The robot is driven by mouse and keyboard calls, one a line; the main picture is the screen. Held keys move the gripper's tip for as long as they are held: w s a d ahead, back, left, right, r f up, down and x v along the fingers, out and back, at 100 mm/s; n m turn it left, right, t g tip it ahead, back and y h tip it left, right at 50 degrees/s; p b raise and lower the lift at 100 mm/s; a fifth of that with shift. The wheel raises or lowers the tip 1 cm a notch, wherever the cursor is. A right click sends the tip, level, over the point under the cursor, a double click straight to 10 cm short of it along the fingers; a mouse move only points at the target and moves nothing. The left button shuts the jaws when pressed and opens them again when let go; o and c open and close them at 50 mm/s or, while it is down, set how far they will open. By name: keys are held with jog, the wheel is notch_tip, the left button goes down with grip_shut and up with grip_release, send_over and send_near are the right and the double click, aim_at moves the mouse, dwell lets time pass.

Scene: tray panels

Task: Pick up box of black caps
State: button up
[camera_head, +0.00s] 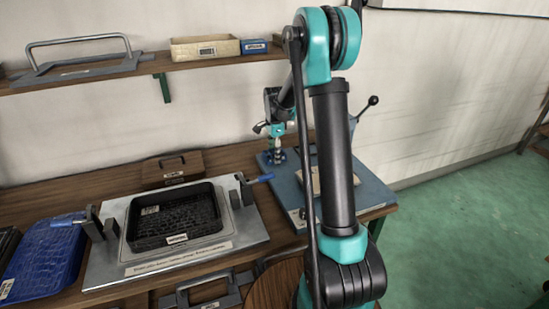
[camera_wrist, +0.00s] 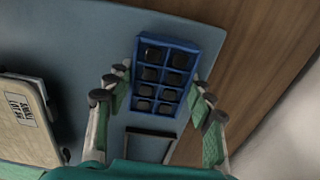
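In the wrist view, a blue box (camera_wrist: 168,40) divided into small compartments holds several black caps (camera_wrist: 152,74). It lies on a blue-grey surface near the brown wood edge. My gripper (camera_wrist: 160,92) is open, with a finger on each side of the box. A gap seems to show between each fingertip and the box; I cannot tell the height above it. In the head view, my gripper (camera_head: 276,128) hangs over the blue base plate at the back of the bench. The box cannot be made out clearly there.
A beige labelled object (camera_wrist: 25,122) lies left in the wrist view. A dark-edged rectangular frame (camera_wrist: 150,144) sits below the box. In the head view, a lever (camera_head: 363,106) stands right of my arm. A black tray (camera_head: 140,245) and a shelf (camera_head: 120,74) are left.

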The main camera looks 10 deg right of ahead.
jog(key=c, duration=0.6)
jog(key=shift+o, duration=0.2)
jog(key=shift+r, duration=0.1)
